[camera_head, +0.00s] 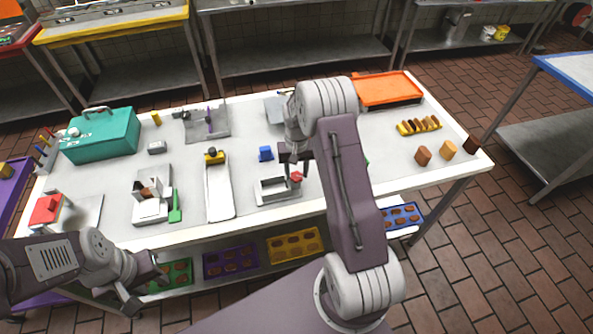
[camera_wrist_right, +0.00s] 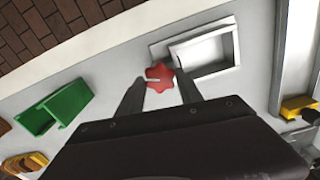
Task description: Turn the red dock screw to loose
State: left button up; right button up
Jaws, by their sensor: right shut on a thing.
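The red dock screw (camera_head: 296,176) stands at the right edge of a white dock (camera_head: 268,198) near the front of the table. In the right wrist view the red star-shaped knob (camera_wrist_right: 159,74) is between my fingertips, beside the dock's open rectangular frame (camera_wrist_right: 235,50). My right gripper (camera_wrist_right: 159,86) is shut on the knob. My right arm partly hides this area in the head view. My left gripper (camera_head: 148,287) is open and empty, off the table's front edge at the lower left.
A white tray (camera_head: 219,195) with a yellow end lies left of the dock, and a blue block (camera_head: 265,153) is behind it. A green holder (camera_wrist_right: 55,108) shows in the wrist view. A teal box (camera_head: 100,135) and an orange tray (camera_head: 388,90) stand further off.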

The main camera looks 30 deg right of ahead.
jog(key=n, duration=0.4)
jog(key=shift+w+r+n+p, duration=0.25)
jog(key=shift+n+p, duration=0.05)
jog(key=shift+n, duration=0.1)
jog(key=n, duration=0.9)
jog(key=shift+n+p, duration=0.4)
jog(key=shift+n, duration=2.3)
jog(key=o, duration=1.3)
jog(key=shift+o, duration=0.3)
jog(key=shift+s+f, duration=0.1)
jog(key=shift+s, duration=0.05)
